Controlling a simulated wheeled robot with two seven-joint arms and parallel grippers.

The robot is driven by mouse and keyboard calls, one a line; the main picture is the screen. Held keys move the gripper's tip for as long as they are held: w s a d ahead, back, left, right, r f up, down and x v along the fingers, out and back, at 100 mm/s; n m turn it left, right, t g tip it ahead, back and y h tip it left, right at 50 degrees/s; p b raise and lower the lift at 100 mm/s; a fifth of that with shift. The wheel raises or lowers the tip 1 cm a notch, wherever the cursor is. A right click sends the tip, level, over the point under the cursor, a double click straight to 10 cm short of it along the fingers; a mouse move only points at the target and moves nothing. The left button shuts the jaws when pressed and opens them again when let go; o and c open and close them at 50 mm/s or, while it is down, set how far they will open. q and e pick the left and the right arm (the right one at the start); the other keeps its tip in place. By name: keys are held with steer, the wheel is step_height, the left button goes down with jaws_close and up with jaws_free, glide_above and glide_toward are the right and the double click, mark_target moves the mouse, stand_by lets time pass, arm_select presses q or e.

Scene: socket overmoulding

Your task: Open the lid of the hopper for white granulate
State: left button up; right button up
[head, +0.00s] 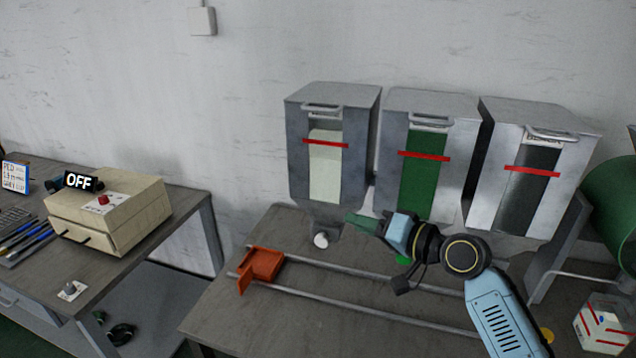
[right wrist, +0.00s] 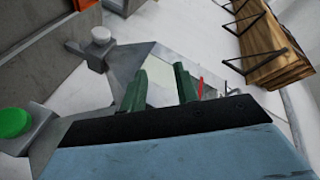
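The hopper for white granulate (head: 296,150) is the leftmost of the hoppers at the wall in the head view. Its front window shows pale granulate (head: 325,175) behind a red strip. Its lid (head: 340,93) lies shut on top, with a handle (head: 322,107) at the front edge. My right gripper (head: 358,223) is below and right of this hopper's window, well under the lid. In the right wrist view its green fingers (right wrist: 161,88) stand apart with nothing gripped between them; the hopper's pale window shows behind. My left gripper is not in view.
The green-granulate hopper (head: 393,150) and the dark-granulate hopper (head: 497,150) stand close on the right. A white knob (head: 321,240) sits below the white hopper. An orange carriage (head: 263,264) sits on rails on the table. A beige box (head: 110,210) stands on the left table.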

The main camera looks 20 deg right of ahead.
mark_target(322, 112)
step_height(322, 112, up, 17)
steer(key=d+m+t+y, duration=0.1)
steer(key=d+t+y, duration=0.1)
steer(key=t+y, duration=0.15)
steer(key=shift+g, duration=0.35)
steer(key=p+x, duration=0.2)
steer(key=x, duration=0.5)
steer(key=p+x, duration=0.2)
steer(key=x, duration=0.4)
steer(key=shift+w, duration=0.55)
jaws_close()
